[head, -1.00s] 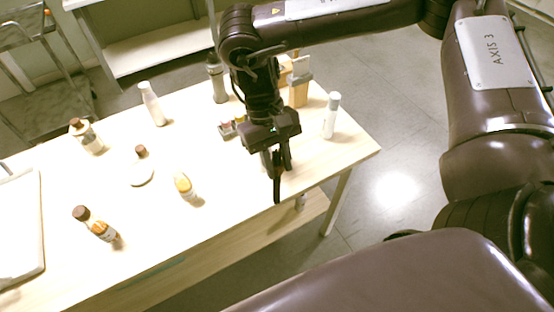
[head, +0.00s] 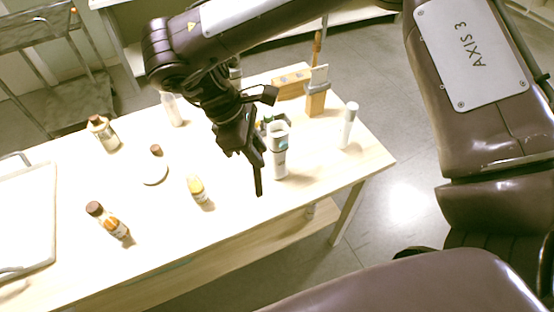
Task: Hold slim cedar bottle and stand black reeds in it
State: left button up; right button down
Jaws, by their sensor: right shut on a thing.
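My right gripper (head: 249,160) hangs over the right part of the table, pointing down. It is shut on a thin dark bar, which looks like the black reeds (head: 258,181); dark fingers and reeds are hard to tell apart. A slim white upright vessel (head: 279,160) with an open-looking top stands just right of the gripper; I cannot tell whether they touch. A slim white bottle (head: 348,128) with a grey cap stands near the table's right end. No label is readable, so I cannot tell which bottle is the cedar one. My left gripper is not in view.
A wooden block (head: 316,100) stands behind the vessel. A white tray (head: 45,262) lies left.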

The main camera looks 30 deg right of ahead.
jog(key=w+a+r+m+t+y, duration=0.1)
jog(key=w+a+r+m+y, duration=0.1)
jog(key=m, duration=0.9)
jog(key=w+a+r+m+t+y, duration=0.1)
jog(key=w+a+r+m+y, duration=0.2)
jog(key=a+m, duration=0.4)
jog(key=w+a+r+m+t+y, duration=0.1)
jog(key=w+a+r+m+y, duration=0.2)
jog(key=m, duration=1.2)
jog(key=shift+w+a+r+m+t, duration=0.35)
jog(key=shift+w+a+r, duration=0.45)
jog(key=shift+a+r, duration=0.5)
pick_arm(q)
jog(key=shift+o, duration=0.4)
